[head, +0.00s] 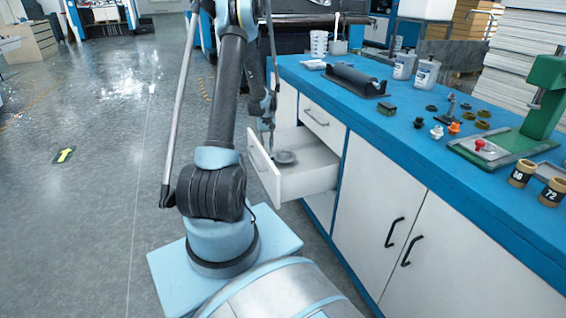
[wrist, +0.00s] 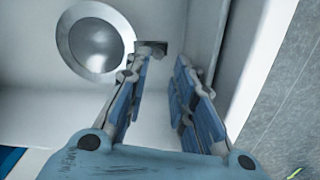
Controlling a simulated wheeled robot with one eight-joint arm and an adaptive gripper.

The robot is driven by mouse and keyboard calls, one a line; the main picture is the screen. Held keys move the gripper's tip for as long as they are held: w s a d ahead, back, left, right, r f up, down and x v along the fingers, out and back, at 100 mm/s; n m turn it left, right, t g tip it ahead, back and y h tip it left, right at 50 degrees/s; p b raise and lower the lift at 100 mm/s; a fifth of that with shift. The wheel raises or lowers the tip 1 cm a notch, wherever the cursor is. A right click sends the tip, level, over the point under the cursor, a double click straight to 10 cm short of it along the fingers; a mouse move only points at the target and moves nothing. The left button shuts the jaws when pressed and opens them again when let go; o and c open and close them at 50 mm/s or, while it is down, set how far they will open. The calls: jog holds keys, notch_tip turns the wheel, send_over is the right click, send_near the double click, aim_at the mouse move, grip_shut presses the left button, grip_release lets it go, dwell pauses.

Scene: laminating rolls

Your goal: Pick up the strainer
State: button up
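The strainer (wrist: 97,41) shows in the wrist view as a round, shiny metal bowl with a wide rim, lying on the floor of an open white drawer. In the head view it is a small grey round shape (head: 286,157) in the same drawer (head: 308,184). My gripper (wrist: 164,62) reaches into the drawer, its two blue-padded fingers apart with nothing clearly held between them. The strainer lies left of the fingertips, not between them. A small dark grey piece (wrist: 154,46) shows at the left fingertip; I cannot tell whether it belongs to the strainer.
The drawer walls stand close on the right of my fingers. The blue worktop (head: 395,150) above carries a black roller device (head: 355,80), bottles (head: 426,75), small knobs and a green press (head: 545,100). The grey floor to the left is open.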

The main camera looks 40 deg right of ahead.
aim_at(281, 157)
jog(key=shift+s+f, duration=0.15)
jog(key=shift+f, duration=1.3)
jog(key=shift+s+f, duration=0.15)
jog(key=shift+f, duration=1.25)
jog(key=shift+c, duration=0.3)
grip_shut()
